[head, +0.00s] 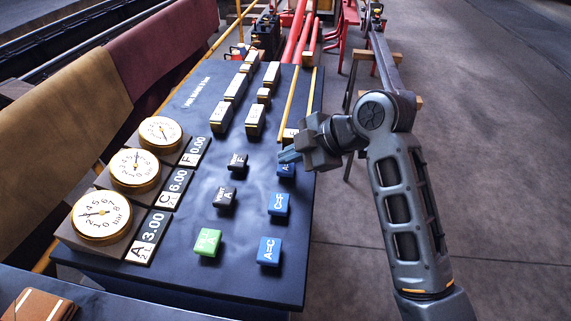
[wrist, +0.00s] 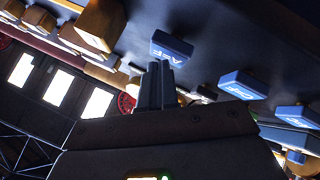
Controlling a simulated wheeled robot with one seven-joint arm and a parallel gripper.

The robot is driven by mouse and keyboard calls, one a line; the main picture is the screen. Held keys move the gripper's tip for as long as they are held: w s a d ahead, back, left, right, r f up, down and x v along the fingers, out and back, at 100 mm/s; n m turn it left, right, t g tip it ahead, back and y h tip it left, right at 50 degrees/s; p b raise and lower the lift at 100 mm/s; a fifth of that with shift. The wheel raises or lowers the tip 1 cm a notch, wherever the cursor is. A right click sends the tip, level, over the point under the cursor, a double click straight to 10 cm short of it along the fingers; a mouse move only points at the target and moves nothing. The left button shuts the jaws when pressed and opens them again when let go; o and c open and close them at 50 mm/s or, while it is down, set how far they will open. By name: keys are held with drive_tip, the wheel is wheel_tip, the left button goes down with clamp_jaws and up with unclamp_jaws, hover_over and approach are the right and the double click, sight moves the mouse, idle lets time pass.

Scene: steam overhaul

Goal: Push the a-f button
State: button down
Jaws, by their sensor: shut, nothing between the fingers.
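The blue a-f button (head: 286,171) sits at the far end of the column of blue buttons on the dark panel (head: 180,205). My gripper partly covers it in the head view. In the wrist view its face (wrist: 171,47) shows the letters A and F. My gripper (head: 289,156) is shut and empty, just beyond and above the button in the head view. In the wrist view the fingertips (wrist: 157,66) are right beside the button's lower edge. I cannot tell if they touch it.
A blue C-F button (head: 279,204) and a blue A=C button (head: 269,251) are nearer. Black vent buttons (head: 225,197) and a green button (head: 207,242) stand to the left. Round gauges (head: 102,215) line the left side. Raised wooden blocks (head: 255,120) stand beyond.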

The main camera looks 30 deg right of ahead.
sight(291, 167)
drive_tip(key=shift+f, duration=0.25)
idle(0.4)
drive_tip(key=shift+r, duration=0.15)
drive_tip(key=shift+r+p, duration=0.45)
drive_tip(key=shift+r, duration=0.1)
wheel_tip(291, 167, up, 6)
drive_tip(key=p, duration=0.5)
idle(0.9)
